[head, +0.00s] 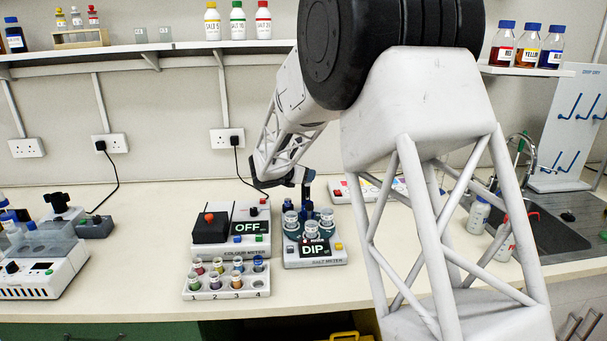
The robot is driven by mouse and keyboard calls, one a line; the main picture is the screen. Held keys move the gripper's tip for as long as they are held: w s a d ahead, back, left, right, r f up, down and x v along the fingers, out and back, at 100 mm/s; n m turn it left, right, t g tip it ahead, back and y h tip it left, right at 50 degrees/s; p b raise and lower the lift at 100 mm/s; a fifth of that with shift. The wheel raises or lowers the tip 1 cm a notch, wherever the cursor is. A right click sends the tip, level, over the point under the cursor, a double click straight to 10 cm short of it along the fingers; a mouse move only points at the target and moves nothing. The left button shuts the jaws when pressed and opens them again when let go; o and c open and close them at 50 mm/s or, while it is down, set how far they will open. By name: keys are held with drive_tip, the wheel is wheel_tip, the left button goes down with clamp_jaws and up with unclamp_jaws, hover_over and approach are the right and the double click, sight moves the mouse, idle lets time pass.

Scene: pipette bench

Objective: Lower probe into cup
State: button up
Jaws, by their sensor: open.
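The salt meter (328,256) stands on the bench, a small white unit whose display reads "DIP". Several clear cups, one of them the front cup (312,229), stand in its dark holder. A dark blue upright part (307,193) rises behind the cups; it may be the probe or its stand, and I cannot tell which. My gripper (303,183) is open, at the end of my arm, close to the top of this blue part and above the cups. Its fingertips are small and partly hidden, so I cannot tell whether they touch it. The probe's tip is not clearly visible.
The colour meter (216,250), reading "OFF", stands just left of the salt meter. A rack of coloured vials (222,292) sits in front of it. A white device (40,268) is at far left, and a sink (545,225) at right. Shelves hold bottles above.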

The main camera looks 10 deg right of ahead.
drive_tip(key=shift+c, duration=0.5)
clamp_jaws()
drive_tip(key=shift+f, duration=2.95)
drive_tip(key=shift+o, duration=0.5)
unclamp_jaws()
drive_tip(key=v, duration=0.7)
drive_tip(key=shift+s+a+r, duration=0.2)
drive_tip(key=shift+s+a, duration=0.05)
